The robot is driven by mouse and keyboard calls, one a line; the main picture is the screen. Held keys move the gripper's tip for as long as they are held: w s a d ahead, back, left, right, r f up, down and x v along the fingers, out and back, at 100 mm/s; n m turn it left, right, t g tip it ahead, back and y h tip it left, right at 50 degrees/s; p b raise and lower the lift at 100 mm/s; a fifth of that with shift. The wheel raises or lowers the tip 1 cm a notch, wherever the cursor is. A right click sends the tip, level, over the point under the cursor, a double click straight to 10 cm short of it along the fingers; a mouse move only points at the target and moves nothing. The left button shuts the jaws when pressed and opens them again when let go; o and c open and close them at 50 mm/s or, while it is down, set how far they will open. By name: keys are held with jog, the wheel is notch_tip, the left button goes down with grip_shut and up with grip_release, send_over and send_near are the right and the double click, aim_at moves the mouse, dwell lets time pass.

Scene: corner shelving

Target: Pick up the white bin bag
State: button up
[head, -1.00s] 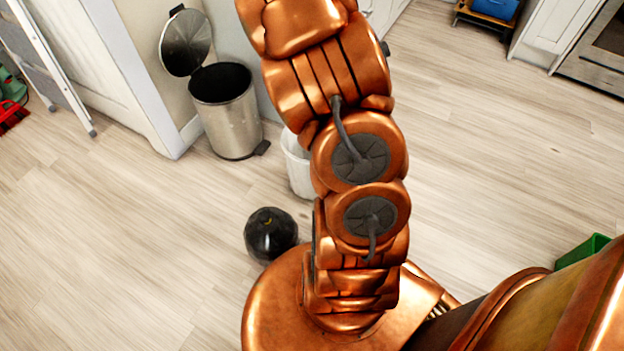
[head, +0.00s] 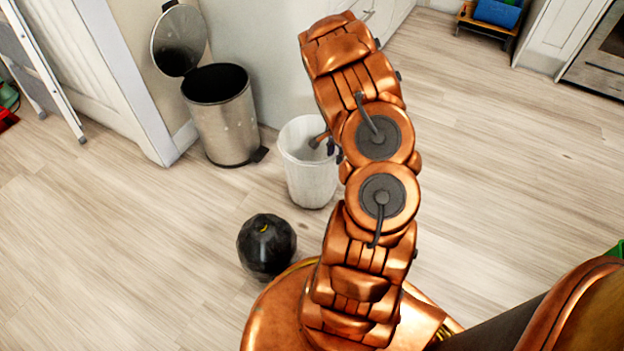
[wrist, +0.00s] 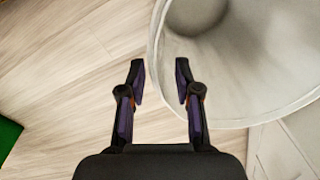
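A white tapered bin (head: 308,182) stands on the floor in the head view, with its open top facing up. I cannot tell whether a white bag lines it; no separate white bag can be made out. In the wrist view the pale rim and inside of this bin (wrist: 255,75) fill the upper right, with a darker round patch deep inside. My gripper (wrist: 160,70) is open and empty. Its right finger overlaps the bin's rim in the picture; its left finger shows against the floor. In the head view my arm hides most of the gripper, and only a small part shows at the rim.
A black bin bag (head: 267,245) sits on the floor in front of the white bin. A steel pedal bin (head: 222,125) with its lid raised stands behind left. A stepladder (head: 38,62) leans at far left. A green object (wrist: 8,135) shows at left. Floor right is clear.

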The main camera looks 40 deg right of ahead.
jog(key=shift+w+f+b, duration=0.2)
jog(key=shift+f+b, duration=0.35)
jog(key=shift+f, duration=0.8)
jog(key=shift+w+f+b, duration=0.15)
jog(key=shift+f+b, duration=0.35)
jog(key=shift+f, duration=0.8)
jog(key=shift+r, duration=0.1)
grip_shut()
